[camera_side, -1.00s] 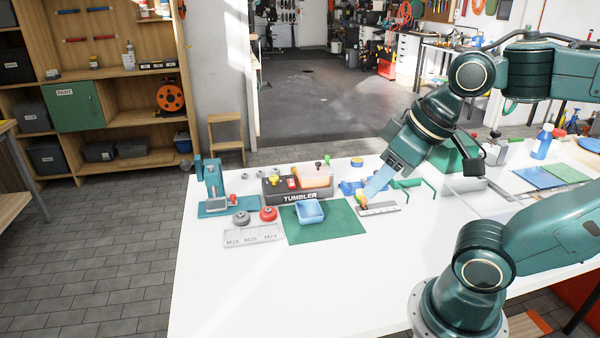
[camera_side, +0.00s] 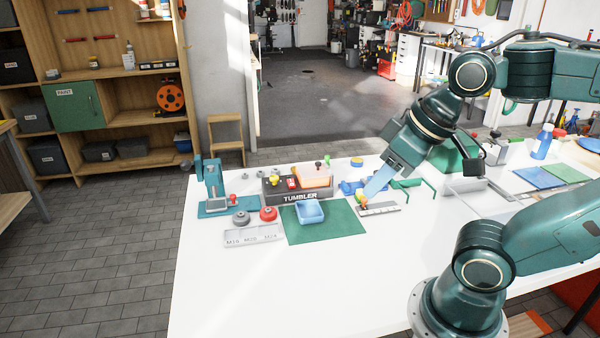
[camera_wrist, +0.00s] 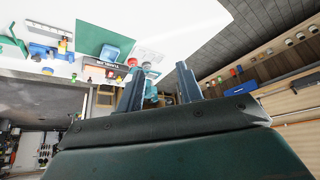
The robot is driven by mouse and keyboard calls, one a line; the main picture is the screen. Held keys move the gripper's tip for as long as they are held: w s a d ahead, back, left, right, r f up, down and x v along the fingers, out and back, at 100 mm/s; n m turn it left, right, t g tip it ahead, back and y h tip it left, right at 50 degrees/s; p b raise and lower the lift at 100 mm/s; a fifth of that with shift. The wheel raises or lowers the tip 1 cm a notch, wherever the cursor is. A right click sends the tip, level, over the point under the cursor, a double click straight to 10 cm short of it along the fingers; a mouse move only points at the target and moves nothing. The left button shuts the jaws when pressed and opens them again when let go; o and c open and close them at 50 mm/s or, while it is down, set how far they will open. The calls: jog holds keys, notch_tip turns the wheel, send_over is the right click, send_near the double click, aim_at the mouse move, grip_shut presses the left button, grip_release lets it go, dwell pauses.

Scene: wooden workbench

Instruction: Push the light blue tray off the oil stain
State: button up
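The light blue tray (camera_side: 309,211) is upright on the green mat (camera_side: 340,226), near the mat's back left part. It also shows in the wrist view (camera_wrist: 110,52) on the green mat (camera_wrist: 88,38). I cannot make out the oil stain in either view. My gripper (camera_side: 369,194) is above the bench, to the right of the tray and apart from it. In the wrist view my gripper's two fingers (camera_wrist: 161,67) stand apart with nothing held between them.
The TUMBLER unit (camera_side: 300,196) stands just behind the tray. The labelled grey plate (camera_side: 252,235) and red knob (camera_side: 268,213) lie left of the mat. A small grey rack (camera_side: 380,209) lies near my fingertips. The bench front is clear.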

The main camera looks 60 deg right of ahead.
jog(key=shift+c, duration=0.3)
jog(key=shift+w, duration=0.1)
jog(key=c, duration=0.7)
jog(key=shift+w+d+r, duration=0.1)
jog(key=shift+w+r, duration=0.2)
jog(key=shift+w, duration=0.25)
grip_shut()
jog(key=w+d+f+n+g, duration=0.15)
jog(key=w+d, duration=0.25)
jog(key=w, duration=0.7)
jog(key=w+d+f+n+g, duration=0.1)
jog(key=w+d+n+g, duration=0.2)
jog(key=w, duration=0.8)
jog(key=w+d+f+n, duration=0.1)
jog(key=w+d+f, duration=0.3)
jog(key=f, duration=0.3)
jog(key=w+d+f+n, duration=0.2)
jog(key=w+d+f, duration=0.2)
jog(key=f, duration=0.4)
jog(key=w+d+f+n+g, duration=0.1)
jog(key=w+d+f, duration=0.3)
jog(key=f, duration=0.3)
jog(key=shift+w+d+f+n, duration=0.25)
jog(key=shift+d+n, duration=0.1)
jog(key=shift+d, duration=0.55)
